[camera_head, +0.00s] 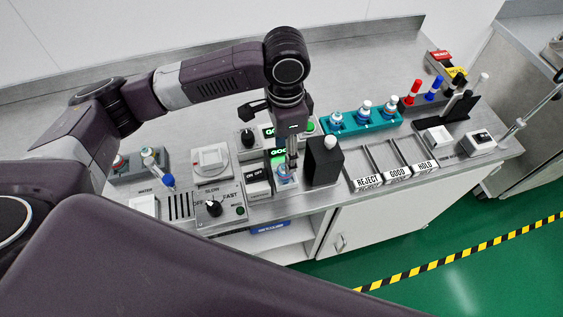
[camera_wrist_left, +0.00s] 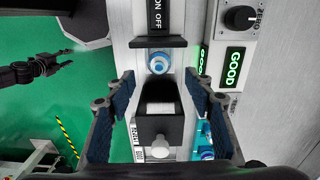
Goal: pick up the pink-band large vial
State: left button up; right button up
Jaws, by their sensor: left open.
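My left gripper (camera_head: 291,160) points down over the row of stations, beside a black box. In the left wrist view my left gripper (camera_wrist_left: 158,80) is open, with its fingers apart. A vial with a blue top (camera_head: 283,174) stands in a station just below it; this vial (camera_wrist_left: 158,62) shows just ahead of the fingertips in the left wrist view. I cannot make out a pink band on any vial. Several vials (camera_head: 364,109) stand in a teal rack (camera_head: 349,130). A dark gripper (camera_wrist_left: 42,68), seemingly my right one, shows above the green floor in the left wrist view.
The black box (camera_head: 323,166) with a white knob stands right of the vial. Labelled trays (camera_head: 367,183) lie farther right. A grey rack (camera_head: 125,177) with small vials stands at the left. A dial box (camera_head: 220,208) sits at the front. Green GOOD displays (camera_wrist_left: 234,67) glow nearby.

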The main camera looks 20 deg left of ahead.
pick_arm(q)
jog(key=shift+w+a+f, duration=0.1)
jog(key=shift+a, duration=0.2)
jog(key=shift+f, duration=0.35)
jog(key=shift+s+d+f+p, duration=0.15)
jog(key=shift+f+p, duration=0.1)
jog(key=shift+f, duration=0.2)
jog(key=shift+s+d+f+p, duration=0.15)
jog(key=shift+f+p, duration=0.1)
jog(key=shift+f, duration=0.15)
notch_tip(320, 180, down, 4)
jog(key=shift+r+p, duration=0.1)
jog(key=shift+p, duration=0.55)
jog(key=shift+f, duration=0.45)
pick_arm(e)
jog(key=shift+s+d+r, duration=0.1)
jog(key=shift+d+r, duration=0.25)
jog(key=shift+r, duration=0.2)
jog(key=shift+s+d+r, duration=0.1)
jog(key=shift+d+r, duration=0.2)
jog(key=shift+r, duration=0.25)
pick_arm(q)
jog(key=c, duration=1.3)
pick_arm(e)
jog(key=shift+w+a, duration=0.15)
jog(key=shift+a, duration=0.2)
